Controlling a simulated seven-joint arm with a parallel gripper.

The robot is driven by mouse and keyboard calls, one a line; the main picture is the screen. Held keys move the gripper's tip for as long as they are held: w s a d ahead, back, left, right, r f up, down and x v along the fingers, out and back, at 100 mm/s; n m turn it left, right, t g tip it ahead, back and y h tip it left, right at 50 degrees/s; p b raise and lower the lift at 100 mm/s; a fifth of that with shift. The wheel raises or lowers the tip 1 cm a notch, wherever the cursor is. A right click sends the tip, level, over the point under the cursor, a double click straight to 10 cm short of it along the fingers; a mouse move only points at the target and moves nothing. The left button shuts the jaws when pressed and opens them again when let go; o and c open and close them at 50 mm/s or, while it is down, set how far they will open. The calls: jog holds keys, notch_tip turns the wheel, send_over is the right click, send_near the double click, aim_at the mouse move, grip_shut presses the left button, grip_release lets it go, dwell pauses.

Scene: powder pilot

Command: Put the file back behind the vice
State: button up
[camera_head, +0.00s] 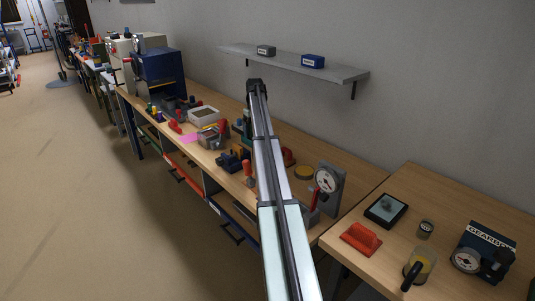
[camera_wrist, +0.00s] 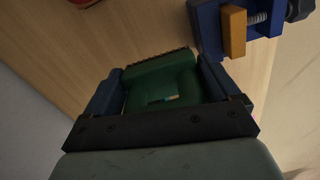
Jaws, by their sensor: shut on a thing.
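My gripper (camera_wrist: 160,75) has its two blue fingers on either side of a green thing (camera_wrist: 160,90) with a dark, toothed far edge. It is shut on this thing; I cannot tell for sure that it is the file. A blue vice (camera_wrist: 208,28) with an orange-yellow block and a grey screw is at the upper right of the wrist view, apart from the green thing. In the head view, a dark blue vice-like tool (camera_head: 231,161) stands on the bench left of my arm. My arm hides much of the bench there, including most of the gripper.
The wooden bench (camera_head: 360,178) runs along the wall under a grey shelf (camera_head: 345,75). A dial gauge (camera_head: 326,180) and a red-handled tool (camera_head: 248,173) stand near my arm. Bare wood shows in the wrist view beyond the green thing.

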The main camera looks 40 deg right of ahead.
jog(key=s+d+f, duration=0.1)
jog(key=d+f, duration=0.1)
jog(key=d, duration=0.5)
jog(key=shift+f, duration=4.7)
jog(key=shift+f, duration=0.1)
jog(key=o, duration=0.9)
jog(key=shift+c, duration=0.2)
notch_tip(320, 180, up, 12)
